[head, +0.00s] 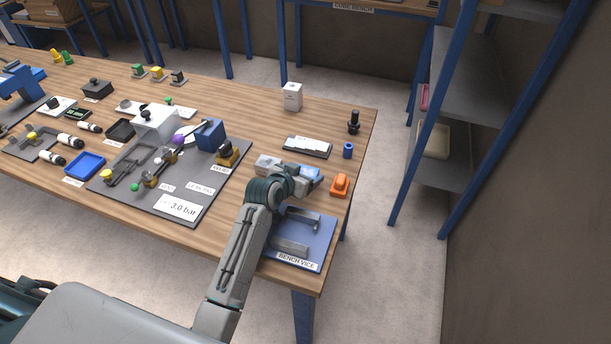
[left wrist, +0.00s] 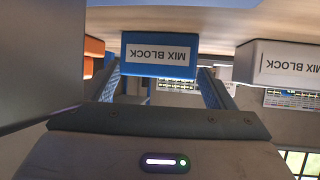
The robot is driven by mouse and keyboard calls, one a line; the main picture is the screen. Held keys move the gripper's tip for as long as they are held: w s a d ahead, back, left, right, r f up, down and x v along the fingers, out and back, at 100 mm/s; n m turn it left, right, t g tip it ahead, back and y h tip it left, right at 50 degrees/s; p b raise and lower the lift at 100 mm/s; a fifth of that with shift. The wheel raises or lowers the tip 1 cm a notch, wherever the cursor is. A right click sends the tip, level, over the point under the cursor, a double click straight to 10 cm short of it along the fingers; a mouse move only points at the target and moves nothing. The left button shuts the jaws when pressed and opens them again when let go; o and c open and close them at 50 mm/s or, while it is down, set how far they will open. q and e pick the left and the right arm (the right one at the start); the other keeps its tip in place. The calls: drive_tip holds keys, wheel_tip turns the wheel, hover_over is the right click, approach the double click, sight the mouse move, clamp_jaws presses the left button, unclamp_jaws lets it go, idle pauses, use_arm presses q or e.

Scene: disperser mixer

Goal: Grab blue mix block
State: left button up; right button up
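The blue mix block (head: 312,172) lies on the wooden table, just beyond my left gripper (head: 304,180) and partly hidden by it in the head view. In the left wrist view the blue mix block (left wrist: 158,55) shows upside down with its white "MIX BLOCK" label. The fingers of my left gripper (left wrist: 160,85) are spread, one on each side of the block; I cannot tell whether they touch it. My right gripper is not in view.
A whitish mix block (left wrist: 285,65) stands beside the blue one, also in the head view (head: 267,165). An orange object (head: 340,187) is on the other side. The bench vice plate (head: 315,245) lies under my arm. A white-topped tray (head: 308,147) and blue cylinder (head: 348,150) stand behind.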

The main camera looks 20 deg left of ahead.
use_arm(q)
drive_tip(key=c, duration=1)
drive_tip(key=shift+o, duration=0.2)
